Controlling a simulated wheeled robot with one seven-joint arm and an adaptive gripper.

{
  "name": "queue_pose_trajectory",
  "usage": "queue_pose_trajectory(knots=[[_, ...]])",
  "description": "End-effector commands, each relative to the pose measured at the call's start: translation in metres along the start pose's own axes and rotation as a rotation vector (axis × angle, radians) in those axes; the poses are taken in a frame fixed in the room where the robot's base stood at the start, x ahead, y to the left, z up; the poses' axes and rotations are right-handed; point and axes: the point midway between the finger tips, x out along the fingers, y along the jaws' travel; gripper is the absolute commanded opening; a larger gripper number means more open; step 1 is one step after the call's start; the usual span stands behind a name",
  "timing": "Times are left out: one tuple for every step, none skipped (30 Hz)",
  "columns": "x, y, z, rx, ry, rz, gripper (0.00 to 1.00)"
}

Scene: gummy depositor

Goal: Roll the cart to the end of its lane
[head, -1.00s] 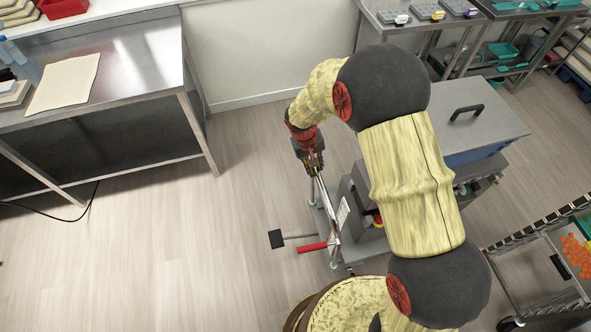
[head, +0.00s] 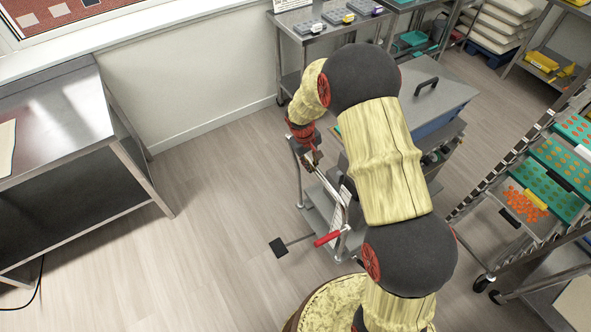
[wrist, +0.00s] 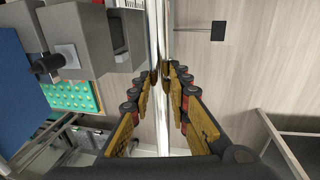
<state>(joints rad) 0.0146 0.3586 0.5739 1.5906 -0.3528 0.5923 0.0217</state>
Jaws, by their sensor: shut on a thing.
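The cart (head: 440,85) is a grey steel frame carrying a machine with a grey lid, a black lid handle and a blue side. A shiny push bar (head: 328,184) runs along its near left side, with a red lever (head: 327,239) and a black pedal (head: 278,247) sticking out to the left. My gripper (head: 313,160) is shut on the push bar. In the wrist view, the fingers (wrist: 163,78) close around the upright-looking bar (wrist: 160,30). My arm hides much of the cart's middle.
A steel table (head: 60,125) stands at left, with open floor (head: 215,210) between it and the cart. A wheeled rack (head: 505,215) with trays of orange and green pieces is close on the right. Another steel table (head: 325,25) stands behind by the wall.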

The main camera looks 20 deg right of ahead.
Motion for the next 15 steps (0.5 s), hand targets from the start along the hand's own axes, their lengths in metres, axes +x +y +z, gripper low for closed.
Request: queue_pose_trajectory(knots=[[0.003, 0.005, 0.002, 0.005, -0.006, -0.005, 0.0], [0.004, 0.011, 0.002, 0.006, -0.006, -0.006, 0.0], [0.005, 0.018, 0.002, 0.005, -0.006, -0.006, 0.0], [0.007, 0.023, 0.002, 0.005, -0.006, -0.007, 0.0], [0.008, 0.028, 0.002, 0.005, -0.006, -0.007, 0.0], [0.01, 0.035, 0.003, 0.005, -0.007, -0.008, 0.0], [0.011, 0.04, 0.002, 0.005, -0.006, -0.008, 0.0], [0.012, 0.046, 0.002, 0.005, -0.006, -0.008, 0.0], [0.013, 0.054, 0.002, 0.006, -0.006, -0.008, 0.0], [0.015, 0.059, 0.002, 0.005, -0.006, -0.007, 0.0], [0.016, 0.065, 0.003, 0.004, -0.006, -0.007, 0.0], [0.018, 0.073, 0.003, 0.005, -0.006, -0.006, 0.0], [0.018, 0.08, 0.003, 0.004, -0.006, -0.006, 0.0], [0.019, 0.086, 0.002, 0.004, -0.005, -0.005, 0.0], [0.021, 0.094, 0.002, 0.005, -0.005, -0.004, 0.0]])
